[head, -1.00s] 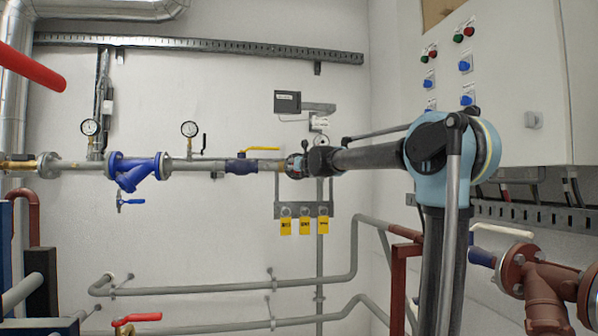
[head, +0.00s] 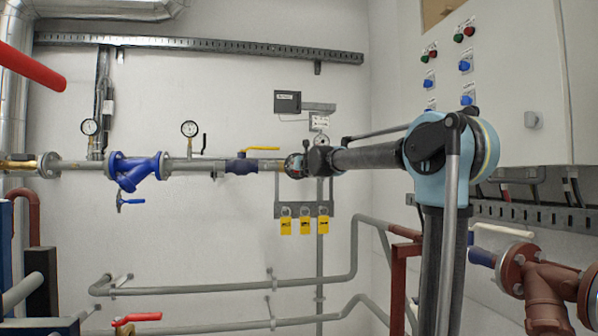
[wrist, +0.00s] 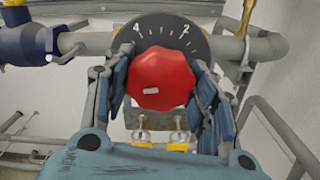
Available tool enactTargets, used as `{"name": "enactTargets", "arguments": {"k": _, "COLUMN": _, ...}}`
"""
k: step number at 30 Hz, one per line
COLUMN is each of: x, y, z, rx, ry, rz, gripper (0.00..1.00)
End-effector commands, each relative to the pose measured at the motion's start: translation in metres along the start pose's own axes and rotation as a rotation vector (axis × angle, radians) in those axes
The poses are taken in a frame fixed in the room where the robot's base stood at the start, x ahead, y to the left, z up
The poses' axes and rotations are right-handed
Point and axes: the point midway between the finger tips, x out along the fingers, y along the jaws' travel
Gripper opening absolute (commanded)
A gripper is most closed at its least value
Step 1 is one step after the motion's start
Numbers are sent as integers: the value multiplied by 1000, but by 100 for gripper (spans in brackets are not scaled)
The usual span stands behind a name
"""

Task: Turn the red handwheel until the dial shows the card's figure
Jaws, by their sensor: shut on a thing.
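The red handwheel (wrist: 161,79) fills the middle of the wrist view, with a small pale mark on its face. My gripper (wrist: 160,85) is shut on it, one blue-grey finger at each side. Behind it sits the dark dial (wrist: 160,27), with white ticks and the figures 4 and 2 readable along its upper part; its lower part is hidden. In the head view my gripper (head: 297,166) is at the pipe by the back wall, and the wheel is mostly hidden by my arm. A small white card (head: 319,122) hangs above; its figure is too small to read.
The pipe with a yellow-handled valve (head: 243,160) and a blue strainer (head: 137,170) runs left of the wheel. A dark display box (head: 287,102) is mounted above. A control cabinet (head: 530,90) stands at the right.

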Motion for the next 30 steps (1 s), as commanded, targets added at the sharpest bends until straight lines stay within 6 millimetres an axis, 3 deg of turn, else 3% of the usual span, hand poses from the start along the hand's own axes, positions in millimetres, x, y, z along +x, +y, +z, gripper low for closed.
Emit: {"name": "enactTargets", "arguments": {"k": 30, "x": 0, "y": -2, "z": 0, "rx": 810, "ry": -3, "rz": -4, "gripper": 28}}
